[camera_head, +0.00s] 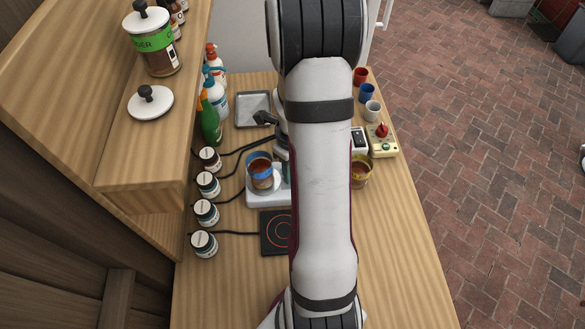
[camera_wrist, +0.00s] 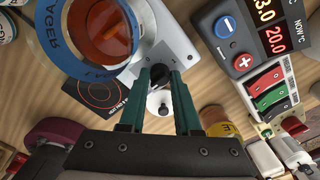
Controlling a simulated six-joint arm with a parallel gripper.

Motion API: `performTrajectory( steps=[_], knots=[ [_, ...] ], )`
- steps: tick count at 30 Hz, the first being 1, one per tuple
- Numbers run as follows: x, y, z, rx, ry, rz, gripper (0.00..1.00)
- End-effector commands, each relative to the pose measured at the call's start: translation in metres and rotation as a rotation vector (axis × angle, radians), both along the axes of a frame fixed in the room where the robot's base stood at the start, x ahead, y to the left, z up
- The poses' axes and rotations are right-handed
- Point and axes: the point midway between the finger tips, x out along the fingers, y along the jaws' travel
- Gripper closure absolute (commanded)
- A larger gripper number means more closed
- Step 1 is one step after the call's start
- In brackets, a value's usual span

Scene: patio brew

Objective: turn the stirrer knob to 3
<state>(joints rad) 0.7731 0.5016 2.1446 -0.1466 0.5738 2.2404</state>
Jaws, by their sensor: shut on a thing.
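The stirrer is a white unit; its base (camera_head: 256,200) stands on the wooden table, left of my arm in the head view. Its pale body also shows in the wrist view (camera_wrist: 172,50). A glass vessel (camera_head: 260,171) with a blue band and amber contents stands on it. In the wrist view, my gripper (camera_wrist: 160,76) has its green fingers shut around a small dark knob (camera_wrist: 160,72) at the stirrer's edge. No knob marking can be read. In the head view my forearm hides the fingertips and the knob.
A black hot plate (camera_head: 275,232) lies nearer. Several lidded jars (camera_head: 207,185) line the left side. A control box with red digits (camera_wrist: 262,35) and switches (camera_wrist: 272,88) stands right in the wrist view. A yellow-banded jar (camera_head: 361,172) stands right of my arm.

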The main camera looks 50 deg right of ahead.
Motion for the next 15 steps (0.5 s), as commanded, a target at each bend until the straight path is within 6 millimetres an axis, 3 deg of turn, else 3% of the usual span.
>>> performTrajectory(
  steps=[8, 9, 13, 15],
  knots=[
    [-0.0005, -0.0007, 0.0002, -0.001, 0.0, -0.001, 1.0],
    [-0.0005, -0.0007, 0.0002, -0.001, 0.0, -0.001, 0.65],
    [-0.0004, -0.0005, 0.0001, -0.001, 0.0, 0.0, 0.41],
    [-0.0003, -0.0003, 0.0001, 0.0, 0.0, 0.0, 0.38]
  ],
)
